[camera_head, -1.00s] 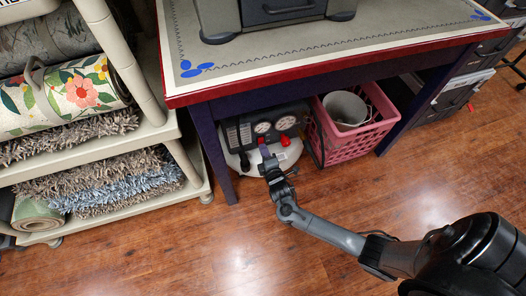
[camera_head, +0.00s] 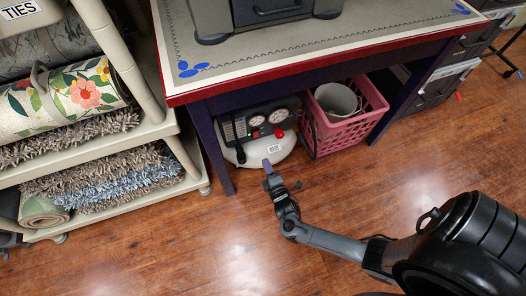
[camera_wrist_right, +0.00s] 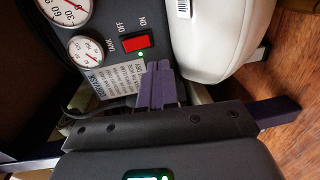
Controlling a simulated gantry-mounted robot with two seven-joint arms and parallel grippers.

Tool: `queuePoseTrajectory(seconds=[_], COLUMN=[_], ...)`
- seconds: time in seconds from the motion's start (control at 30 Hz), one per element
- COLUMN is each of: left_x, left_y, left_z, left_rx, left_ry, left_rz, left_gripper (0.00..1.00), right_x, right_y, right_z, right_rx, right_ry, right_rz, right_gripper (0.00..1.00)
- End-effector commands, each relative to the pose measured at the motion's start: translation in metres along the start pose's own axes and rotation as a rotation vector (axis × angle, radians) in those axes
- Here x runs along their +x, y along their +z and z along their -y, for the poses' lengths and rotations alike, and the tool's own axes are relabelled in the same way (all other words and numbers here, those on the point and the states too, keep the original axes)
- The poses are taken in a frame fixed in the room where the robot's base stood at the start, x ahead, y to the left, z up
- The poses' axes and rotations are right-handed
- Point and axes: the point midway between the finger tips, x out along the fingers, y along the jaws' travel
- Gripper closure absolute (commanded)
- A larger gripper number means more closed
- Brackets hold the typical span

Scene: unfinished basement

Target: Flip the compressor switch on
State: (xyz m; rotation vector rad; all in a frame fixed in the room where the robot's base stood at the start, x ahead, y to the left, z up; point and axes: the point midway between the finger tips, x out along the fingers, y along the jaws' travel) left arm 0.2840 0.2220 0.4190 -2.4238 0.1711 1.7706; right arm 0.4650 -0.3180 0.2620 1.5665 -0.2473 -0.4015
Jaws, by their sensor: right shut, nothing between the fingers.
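The compressor (camera_head: 270,151) stands on the floor under the table, with a white tank and a dark panel with gauges. In the right wrist view its red rocker switch (camera_wrist_right: 137,42) sits between OFF and ON labels, with a small green light (camera_wrist_right: 141,55) glowing beside it. Which side of the rocker is pressed is hard to tell. My right gripper (camera_head: 267,166) is shut and empty, in front of the tank. In the wrist view its purple fingers (camera_wrist_right: 159,75) point toward the panel just below the switch, seemingly apart from it. My left gripper is out of view.
A pink basket (camera_head: 345,132) with a grey bucket (camera_head: 337,100) stands right of the compressor. The table (camera_head: 330,62) is overhead and its leg (camera_head: 213,150) is to the left. A shelf with rugs (camera_head: 100,185) is further left. The wooden floor in front is clear.

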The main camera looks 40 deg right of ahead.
Motion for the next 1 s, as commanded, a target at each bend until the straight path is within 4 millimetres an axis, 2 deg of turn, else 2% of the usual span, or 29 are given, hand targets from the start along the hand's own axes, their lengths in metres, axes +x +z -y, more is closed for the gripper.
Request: queuePoseTrajectory(seconds=[0.1, 0.33, 0.87, 1.0], left_x=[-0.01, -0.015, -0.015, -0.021], left_y=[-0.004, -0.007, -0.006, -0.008], left_z=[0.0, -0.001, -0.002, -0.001], left_rx=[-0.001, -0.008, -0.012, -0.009], left_ry=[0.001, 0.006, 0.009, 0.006], left_rz=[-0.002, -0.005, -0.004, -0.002], left_gripper=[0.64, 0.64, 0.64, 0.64], right_x=[-0.02, -0.04, -0.044, -0.048], right_y=[0.0, 0.0, 0.0, 0.002], right_z=[0.003, 0.009, 0.011, 0.007], right_rx=[0.0, 0.0, 0.0, -0.003], right_ry=[-0.002, -0.001, 0.0, -0.006], right_rz=[0.001, 0.0, 0.0, 0.001], right_gripper=[1.0, 1.0, 1.0, 1.0])
